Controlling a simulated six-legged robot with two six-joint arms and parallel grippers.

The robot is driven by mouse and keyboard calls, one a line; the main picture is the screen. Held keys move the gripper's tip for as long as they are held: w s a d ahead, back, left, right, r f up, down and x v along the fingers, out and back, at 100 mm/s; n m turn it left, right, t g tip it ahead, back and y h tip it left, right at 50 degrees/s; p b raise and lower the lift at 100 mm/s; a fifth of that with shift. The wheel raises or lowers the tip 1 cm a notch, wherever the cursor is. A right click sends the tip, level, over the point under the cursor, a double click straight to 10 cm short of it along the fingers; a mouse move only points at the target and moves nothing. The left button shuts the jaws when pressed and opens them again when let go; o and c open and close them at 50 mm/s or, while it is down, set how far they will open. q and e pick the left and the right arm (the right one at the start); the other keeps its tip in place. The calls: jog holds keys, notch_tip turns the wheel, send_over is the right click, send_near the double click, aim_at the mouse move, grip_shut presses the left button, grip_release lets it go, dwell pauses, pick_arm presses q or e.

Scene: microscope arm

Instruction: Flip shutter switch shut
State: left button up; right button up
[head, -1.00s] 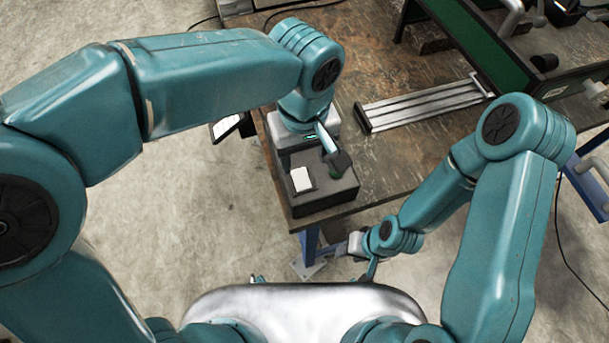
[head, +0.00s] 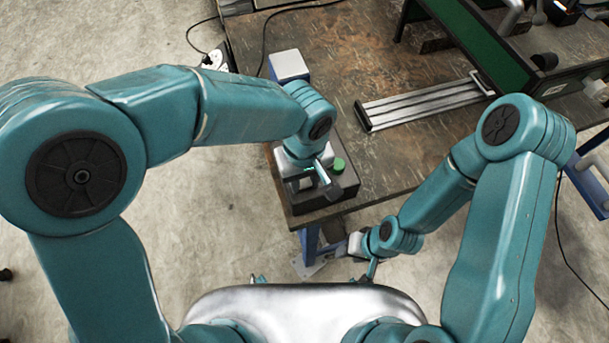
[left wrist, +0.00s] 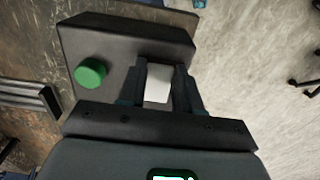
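A black box (head: 348,188) sits at the table's near left corner, with a green round button (head: 338,165) on top. In the left wrist view the box (left wrist: 120,45) shows the green button (left wrist: 90,73) and a white switch piece (left wrist: 158,84). My left gripper (head: 326,183) is over the box and hides the white piece in the head view. In the left wrist view its two fingers (left wrist: 160,88) stand apart, one on each side of the white piece; contact cannot be told. My right gripper (head: 364,264) hangs low, off the table's near edge; its fingers are too small to judge.
A pale-topped blue block (head: 289,66) stands at the table's back left. A ribbed metal rail (head: 420,104) lies on the wooden table (head: 370,60). A green-sided conveyor (head: 475,38) is at the back right. The tabletop between box and rail is clear.

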pick_arm(q)
jog(key=shift+c, duration=0.7)
jog(key=shift+r, duration=0.1)
jog(key=g+p, duration=0.1)
jog(key=p, duration=0.1)
jog(key=w+g+h+p, duration=0.1)
jog(key=g+p, duration=0.1)
jog(key=p, duration=0.1)
jog(key=shift+a+r+p, duration=0.15)
jog(key=shift+r+p, duration=0.2)
jog(key=shift+r, duration=0.05)
jog(key=shift+w+f+g, duration=0.1)
jog(key=shift+f+g, duration=0.05)
jog(key=shift+g, duration=0.55)
jog(key=o, duration=1.1)
jog(key=shift+c, duration=0.2)
jog(key=v, duration=1.6)
jog(key=shift+a, duration=0.35)
